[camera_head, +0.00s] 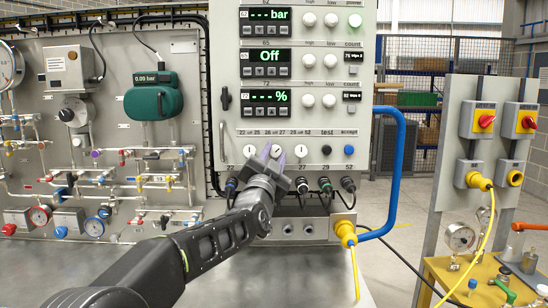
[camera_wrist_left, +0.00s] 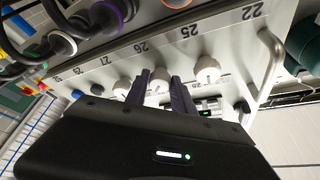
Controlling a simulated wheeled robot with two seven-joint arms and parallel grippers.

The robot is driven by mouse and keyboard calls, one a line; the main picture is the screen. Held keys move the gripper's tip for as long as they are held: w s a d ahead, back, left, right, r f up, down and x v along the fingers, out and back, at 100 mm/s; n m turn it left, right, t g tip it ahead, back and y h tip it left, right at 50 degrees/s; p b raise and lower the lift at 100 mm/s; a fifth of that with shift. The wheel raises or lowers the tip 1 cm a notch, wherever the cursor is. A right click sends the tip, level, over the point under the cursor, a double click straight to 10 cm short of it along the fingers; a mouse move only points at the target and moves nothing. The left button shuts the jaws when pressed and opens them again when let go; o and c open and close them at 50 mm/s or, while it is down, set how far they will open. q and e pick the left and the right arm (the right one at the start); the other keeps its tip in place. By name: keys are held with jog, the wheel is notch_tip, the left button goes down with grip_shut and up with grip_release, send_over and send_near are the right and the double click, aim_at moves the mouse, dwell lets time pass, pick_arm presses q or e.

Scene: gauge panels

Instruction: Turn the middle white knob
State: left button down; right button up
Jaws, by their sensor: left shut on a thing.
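Three white knobs sit in a row on the lower part of the grey control panel. The middle white knob (camera_head: 276,147) is partly hidden by my left gripper (camera_head: 273,155). In the left wrist view, the middle white knob (camera_wrist_left: 158,83) sits between the two purple-grey fingers of my left gripper (camera_wrist_left: 160,80), which are shut on it. The left white knob (camera_head: 250,149) and the right white knob (camera_head: 301,151) stand free on either side. My right gripper is not in view.
A black button (camera_head: 326,151) and a blue button (camera_head: 349,151) are right of the knobs. Cable plugs (camera_head: 325,185) line the ledge below. A blue rail (camera_head: 400,165) bounds the panel's right side, and a pipe panel with gauges (camera_head: 110,130) stands left.

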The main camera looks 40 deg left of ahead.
pick_arm(q)
jog(key=c, duration=1.1)
grip_release()
jog(key=b+v, duration=0.2)
jog(key=v, duration=0.6)
jog(key=shift+b, duration=0.3)
